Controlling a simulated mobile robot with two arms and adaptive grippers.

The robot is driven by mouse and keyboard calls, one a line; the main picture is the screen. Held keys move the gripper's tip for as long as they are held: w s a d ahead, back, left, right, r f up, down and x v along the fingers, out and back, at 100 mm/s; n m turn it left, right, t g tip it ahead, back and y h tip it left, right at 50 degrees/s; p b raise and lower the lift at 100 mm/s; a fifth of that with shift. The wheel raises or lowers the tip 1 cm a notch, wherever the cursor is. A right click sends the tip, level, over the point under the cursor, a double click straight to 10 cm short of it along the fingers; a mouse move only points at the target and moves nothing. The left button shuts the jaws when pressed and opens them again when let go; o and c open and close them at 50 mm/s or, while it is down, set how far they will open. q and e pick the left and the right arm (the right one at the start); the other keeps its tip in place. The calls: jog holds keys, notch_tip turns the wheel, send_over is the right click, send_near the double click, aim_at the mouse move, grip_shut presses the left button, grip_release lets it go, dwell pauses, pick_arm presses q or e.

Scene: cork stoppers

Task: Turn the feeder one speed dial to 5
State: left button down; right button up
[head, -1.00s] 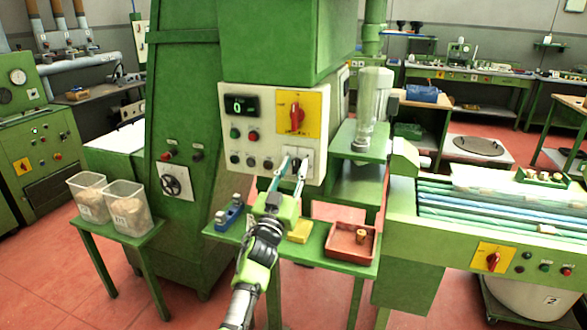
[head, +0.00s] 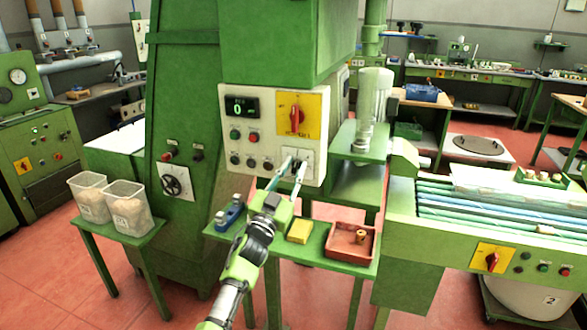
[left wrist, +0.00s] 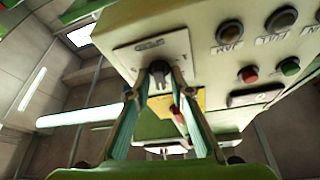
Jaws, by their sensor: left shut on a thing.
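The control panel (head: 262,175) of the green machine carries a small white dial plate at its lower right. My left gripper (head: 296,162) reaches up to this plate, its two fingertips on either side of the dark speed dial (left wrist: 159,76), shut on it. In the left wrist view the gripper (left wrist: 160,80) has one finger on each side of the knob. The fingers partly hide the dial and I cannot read its setting. The display (head: 242,106) at the panel's upper left shows a green 0. My right gripper is not in view.
A red switch on a yellow plate (head: 311,114) sits above the dial. Several buttons (head: 250,162) lie left of it. The conveyor (head: 440,230) stands to the right.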

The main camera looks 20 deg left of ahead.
pick_arm(q)
jog(key=m+h+p, duration=0.1)
jog(key=m, duration=0.2)
jog(key=m+g+h+p, duration=0.1)
jog(key=m, duration=0.2)
jog(key=shift+a+r+m+h, duration=0.15)
jog(key=shift+m+h, duration=0.15)
jog(key=shift+h, duration=0.1)
jog(key=m+g+p, duration=0.1)
jog(key=m, duration=0.1)
jog(key=m+g+h+p, duration=0.1)
jog(key=m+p, duration=0.1)
jog(key=m, duration=0.1)
jog(key=shift+r+m+h, duration=0.1)
jog(key=shift+m+h, duration=0.2)
jog(key=m+g+p, duration=0.1)
jog(key=m+p, duration=0.1)
jog(key=m+g+p, duration=0.1)
jog(key=m+p, duration=0.2)
jog(key=shift+m+g, duration=0.3)
jog(key=m+p, duration=0.2)
jog(key=shift+g+p, duration=0.3)
jog(key=shift+g, duration=0.1)
jog(key=shift+m+p, duration=0.3)
jog(key=shift+f, duration=0.2)
jog(key=c, duration=2.1)
grip_release()
jog(key=shift+c, duration=0.2)
